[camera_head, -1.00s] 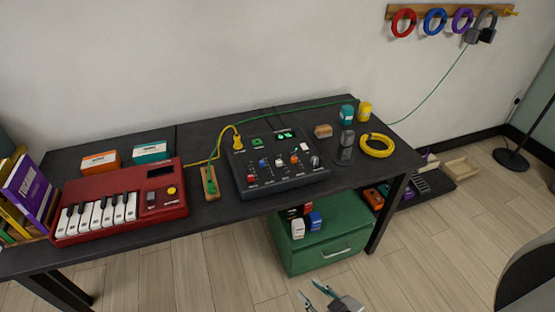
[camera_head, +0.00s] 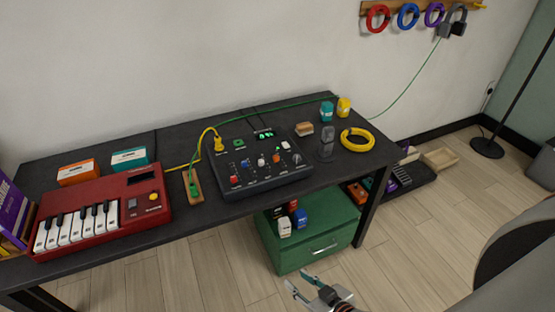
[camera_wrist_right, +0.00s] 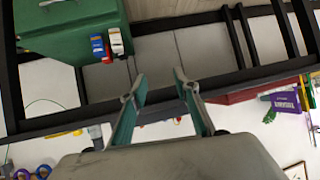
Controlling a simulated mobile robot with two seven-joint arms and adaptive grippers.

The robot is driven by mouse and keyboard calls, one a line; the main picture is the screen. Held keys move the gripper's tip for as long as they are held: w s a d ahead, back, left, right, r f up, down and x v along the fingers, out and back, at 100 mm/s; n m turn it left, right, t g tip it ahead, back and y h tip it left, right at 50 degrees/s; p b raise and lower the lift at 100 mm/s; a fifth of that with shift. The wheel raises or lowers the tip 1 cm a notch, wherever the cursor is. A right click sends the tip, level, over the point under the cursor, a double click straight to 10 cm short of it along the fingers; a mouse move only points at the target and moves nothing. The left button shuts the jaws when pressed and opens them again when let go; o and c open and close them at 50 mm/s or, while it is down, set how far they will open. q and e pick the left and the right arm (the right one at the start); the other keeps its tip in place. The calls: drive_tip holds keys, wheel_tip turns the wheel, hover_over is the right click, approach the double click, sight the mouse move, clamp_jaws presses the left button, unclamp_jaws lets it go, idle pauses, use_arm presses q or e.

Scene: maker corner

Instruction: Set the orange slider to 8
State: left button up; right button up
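The black mixer console (camera_head: 262,180) stands on the dark table, with several coloured slider caps, knobs and a small green-lit display (camera_head: 264,136). An orange cap (camera_head: 276,158) shows on its right half, too small to read its setting. My right gripper (camera_head: 305,285) is low in front of the table, apart from the console. In the right wrist view its two fingers (camera_wrist_right: 160,95) stand apart with nothing between them. My left gripper is not in view.
A red keyboard (camera_head: 100,218) stands left of the console. A green plug (camera_head: 194,188) sits on a wooden block beside it. A green drawer cabinet (camera_head: 310,240) stands under the table.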

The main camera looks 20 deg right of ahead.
drive_tip(key=w+d+r+m+t+b, duration=0.1)
drive_tip(key=w+r+m+t, duration=0.1)
drive_tip(key=w+m, duration=0.75)
drive_tip(key=m+t+h+b, duration=0.25)
drive_tip(key=m+t, duration=0.25)
drive_tip(key=m, duration=2.2)
approach(277, 158)
drive_tip(key=shift+w+f+b, duration=0.25)
drive_tip(key=shift+f+b, duration=0.05)
drive_tip(key=shift+b, duration=0.15)
drive_tip(key=shift+w+d+r+m, duration=0.15)
drive_tip(key=shift+r+m, duration=0.15)
drive_tip(key=shift+m, duration=0.25)
drive_tip(key=shift+w, duration=0.45)
drive_tip(key=w+b, duration=0.1)
drive_tip(key=w, duration=0.5)
drive_tip(key=shift+w+f, duration=0.1)
drive_tip(key=shift+w, duration=0.25)
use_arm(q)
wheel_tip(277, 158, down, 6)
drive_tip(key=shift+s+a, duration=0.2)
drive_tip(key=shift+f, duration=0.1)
use_arm(e)
drive_tip(key=shift+w, duration=0.1)
clamp_jaws()
